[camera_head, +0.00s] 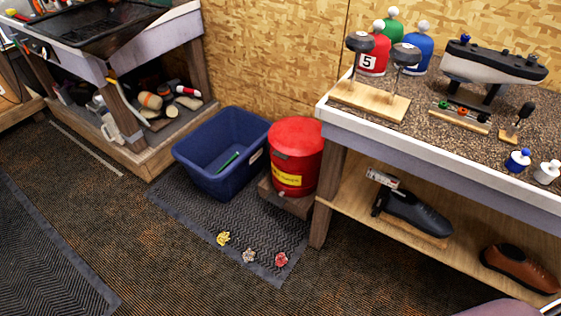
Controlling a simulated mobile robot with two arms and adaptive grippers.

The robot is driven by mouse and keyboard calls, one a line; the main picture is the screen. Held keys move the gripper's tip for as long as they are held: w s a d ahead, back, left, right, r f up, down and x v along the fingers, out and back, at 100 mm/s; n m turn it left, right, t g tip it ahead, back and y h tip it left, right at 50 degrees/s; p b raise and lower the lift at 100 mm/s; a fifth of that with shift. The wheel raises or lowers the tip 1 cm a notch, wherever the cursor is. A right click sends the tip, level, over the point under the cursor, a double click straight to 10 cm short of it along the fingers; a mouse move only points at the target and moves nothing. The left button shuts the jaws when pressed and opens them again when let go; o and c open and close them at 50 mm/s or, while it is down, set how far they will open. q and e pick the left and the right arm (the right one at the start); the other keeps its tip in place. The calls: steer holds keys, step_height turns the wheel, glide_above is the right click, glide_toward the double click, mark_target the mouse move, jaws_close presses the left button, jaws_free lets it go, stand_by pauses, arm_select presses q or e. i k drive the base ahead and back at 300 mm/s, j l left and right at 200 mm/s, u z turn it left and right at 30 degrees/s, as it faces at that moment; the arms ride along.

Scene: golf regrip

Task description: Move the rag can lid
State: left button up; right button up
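The red rag can (292,172) stands on a low wooden block (290,203) between the blue bin and the workbench. Its red lid (297,133) sits on top and looks closed. A yellow label (287,179) is on the can's front. Neither of my grippers is in view.
The workbench (350,137) with bottles, a model boat and club heads is close on the right. Small flower-like pieces (249,255) lie on the mat in front. A wood-panel wall is behind.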

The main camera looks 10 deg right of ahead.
mark_target(292, 136)
steer(key=i+j+z, duration=0.1)
steer(key=z, duration=0.75)
steer(key=i+j+z, duration=0.2)
steer(key=j+z, duration=0.2)
steer(key=j, duration=0.3)
steer(key=i+j+z, duration=0.1)
steer(key=j+z, duration=0.3)
steer(key=j, duration=0.3)
steer(key=j+z, duration=0.4)
steer(key=j, duration=0.35)
